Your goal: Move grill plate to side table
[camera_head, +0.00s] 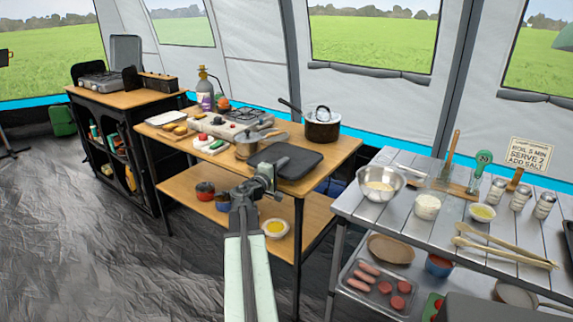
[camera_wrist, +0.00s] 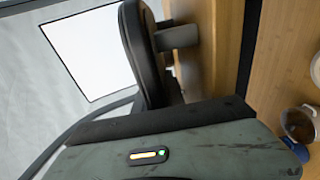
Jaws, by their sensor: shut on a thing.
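The grill plate (camera_head: 293,158) is a flat dark rectangle with rounded corners. It is at the front right of the wooden cooking table (camera_head: 345,150); I cannot tell whether it rests on the top or is slightly raised. My gripper (camera_head: 264,168) is at its near left edge, shut on it. In the wrist view, a dark rounded edge (camera_wrist: 131,45) that looks like the plate stands just beyond my gripper's body; the fingertips' contact is not clear. A grey slatted table (camera_head: 400,205) stands at the right, apart from the wooden one.
The grey table holds a metal bowl (camera_head: 381,184), a white container (camera_head: 428,207), jars and tongs (camera_head: 507,252). Its front left top has some bare room. A gap separates the tables.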

